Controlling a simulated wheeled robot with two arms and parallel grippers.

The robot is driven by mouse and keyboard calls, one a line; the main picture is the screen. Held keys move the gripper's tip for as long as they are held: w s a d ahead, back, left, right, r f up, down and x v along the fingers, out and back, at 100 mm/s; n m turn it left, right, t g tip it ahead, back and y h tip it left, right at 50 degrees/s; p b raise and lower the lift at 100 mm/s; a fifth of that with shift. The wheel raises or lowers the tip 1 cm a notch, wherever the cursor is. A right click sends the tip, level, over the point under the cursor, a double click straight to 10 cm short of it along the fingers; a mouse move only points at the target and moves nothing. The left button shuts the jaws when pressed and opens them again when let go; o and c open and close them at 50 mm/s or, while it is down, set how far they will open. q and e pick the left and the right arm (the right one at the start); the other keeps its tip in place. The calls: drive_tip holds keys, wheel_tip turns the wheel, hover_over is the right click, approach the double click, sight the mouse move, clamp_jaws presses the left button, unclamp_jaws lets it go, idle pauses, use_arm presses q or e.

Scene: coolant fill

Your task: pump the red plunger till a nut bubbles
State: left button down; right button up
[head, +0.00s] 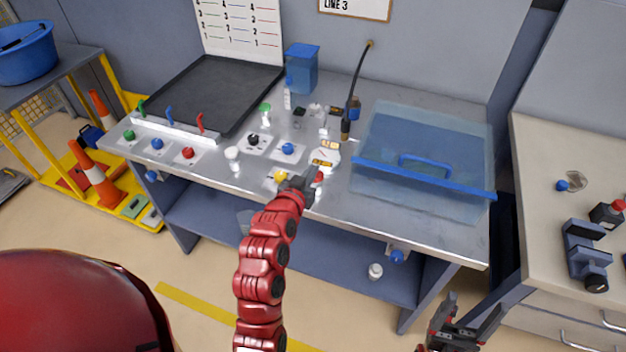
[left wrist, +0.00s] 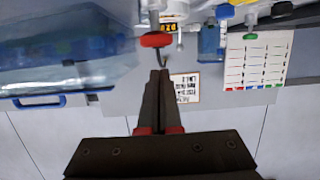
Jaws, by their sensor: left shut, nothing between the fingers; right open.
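The red plunger (head: 319,178) shows as a small red knob near the front edge of the metal bench, just right of my left gripper's tips. In the left wrist view its red cap (left wrist: 155,40) sits just beyond the fingertips. My left gripper (head: 309,180) is shut and empty, close beside the plunger; its two dark fingers (left wrist: 159,75) lie together in the left wrist view. I cannot tell whether they touch the cap. My right gripper (head: 468,322) is open and empty, low at the right, away from the bench. I cannot make out any nut or bubbles.
A clear blue tank (head: 385,130) stands right of the plunger. Red (head: 188,153), blue (head: 288,148) and yellow (head: 281,175) knobs line the bench's left and middle. A black tray (head: 215,90) and blue bin (head: 302,70) are behind. A side bench (head: 550,150) stands right.

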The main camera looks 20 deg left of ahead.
use_arm(q)
drive_tip(key=p+v, duration=0.3)
drive_tip(key=v, duration=0.5)
drive_tip(key=shift+s+f+p, duration=0.15)
drive_tip(key=shift+s+p, duration=0.25)
drive_tip(key=shift+s, duration=0.05)
drive_tip(key=shift+r+p, duration=1.4)
drive_tip(key=shift+r, duration=0.05)
drive_tip(key=shift+w+f, duration=0.1)
